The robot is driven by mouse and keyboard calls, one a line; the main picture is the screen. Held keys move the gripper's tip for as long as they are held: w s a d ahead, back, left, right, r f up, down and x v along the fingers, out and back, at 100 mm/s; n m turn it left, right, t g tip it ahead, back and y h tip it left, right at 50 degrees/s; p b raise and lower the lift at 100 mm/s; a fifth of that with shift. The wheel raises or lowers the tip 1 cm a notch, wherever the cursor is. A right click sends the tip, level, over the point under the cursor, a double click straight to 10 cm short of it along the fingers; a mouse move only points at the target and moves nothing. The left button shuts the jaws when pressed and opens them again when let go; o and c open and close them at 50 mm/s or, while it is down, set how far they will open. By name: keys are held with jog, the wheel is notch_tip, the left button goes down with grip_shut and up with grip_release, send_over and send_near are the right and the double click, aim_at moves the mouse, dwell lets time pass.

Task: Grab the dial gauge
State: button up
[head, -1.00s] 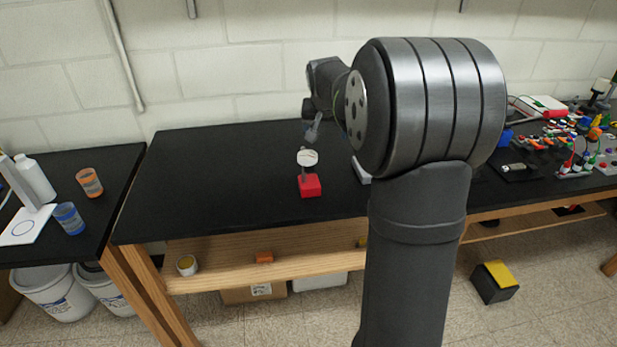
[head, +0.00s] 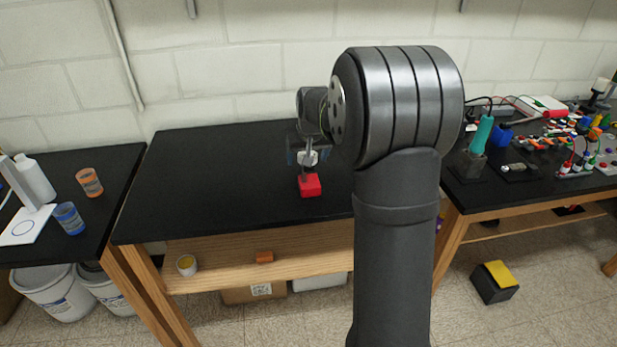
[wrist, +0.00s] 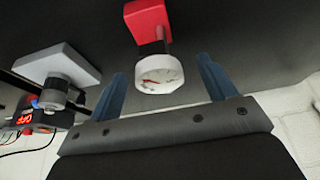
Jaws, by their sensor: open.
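The dial gauge has a round white face (wrist: 160,74) on a short dark post above a red block base (head: 310,185). It stands upright on the black table. My gripper (wrist: 163,78) is open, with its two blue fingers on either side of the white dial in the wrist view. A gap shows between the dial and each finger. In the head view my gripper (head: 306,158) is at the dial, above the red base, and partly covers the dial.
A grey-white plate with a dark post (wrist: 62,70) stands beside my gripper in the wrist view. The right table holds a teal-handled tool (head: 481,135) and many small coloured parts. The black table (head: 200,185) is bare left of the gauge.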

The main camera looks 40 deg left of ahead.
jog(key=shift+w+x, duration=0.2)
jog(key=shift+x, duration=1.25)
jog(key=shift+w+x, duration=0.15)
jog(key=shift+x, duration=1.3)
jog(key=shift+r, duration=0.2)
jog(key=c, duration=1.2)
jog(key=shift+c, duration=1.2)
jog(key=shift+r, duration=0.1)
